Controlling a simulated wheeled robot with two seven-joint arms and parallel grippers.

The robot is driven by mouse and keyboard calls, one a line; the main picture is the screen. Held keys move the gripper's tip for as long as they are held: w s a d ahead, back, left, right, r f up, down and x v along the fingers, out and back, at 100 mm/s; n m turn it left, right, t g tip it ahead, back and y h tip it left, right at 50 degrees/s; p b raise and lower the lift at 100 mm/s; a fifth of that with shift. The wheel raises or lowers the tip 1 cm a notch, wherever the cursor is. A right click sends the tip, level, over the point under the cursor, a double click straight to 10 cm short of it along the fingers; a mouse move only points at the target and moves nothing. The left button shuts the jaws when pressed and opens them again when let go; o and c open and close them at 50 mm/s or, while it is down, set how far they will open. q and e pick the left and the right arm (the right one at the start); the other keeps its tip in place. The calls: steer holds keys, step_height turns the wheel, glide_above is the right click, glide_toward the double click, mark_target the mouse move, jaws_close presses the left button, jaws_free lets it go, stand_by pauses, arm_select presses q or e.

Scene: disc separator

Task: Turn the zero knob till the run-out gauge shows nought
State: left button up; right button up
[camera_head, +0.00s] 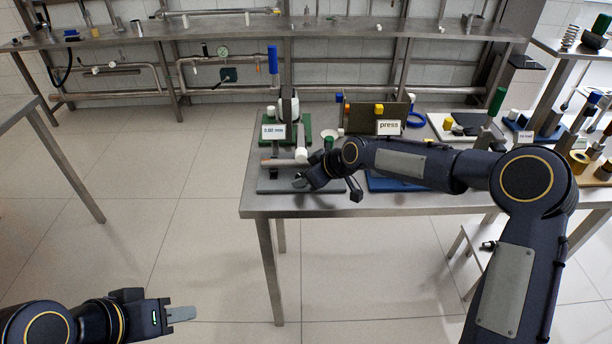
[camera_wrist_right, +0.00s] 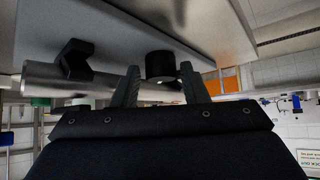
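A small white readout (camera_head: 273,131) stands at the left of the work table; its number looks like 0.80 mm but is too small to read surely. In the right wrist view a short black round knob (camera_wrist_right: 160,66) sits under a grey plate; I take it for the zero knob. My right gripper (camera_head: 300,181) is at the table's front left. In its wrist view the gripper (camera_wrist_right: 160,84) has its fingers apart, one on each side of the knob, with visible gaps; I cannot tell the depth. My left gripper (camera_head: 183,314) is low over the floor, away from the table, its fingers seen edge-on.
A black hook-shaped part (camera_wrist_right: 74,60) and a metal bar (camera_wrist_right: 55,80) lie left of the knob. Floor left of the table is clear.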

steer(key=shift+o, duration=1)
steer(key=shift+a+r, duration=0.1)
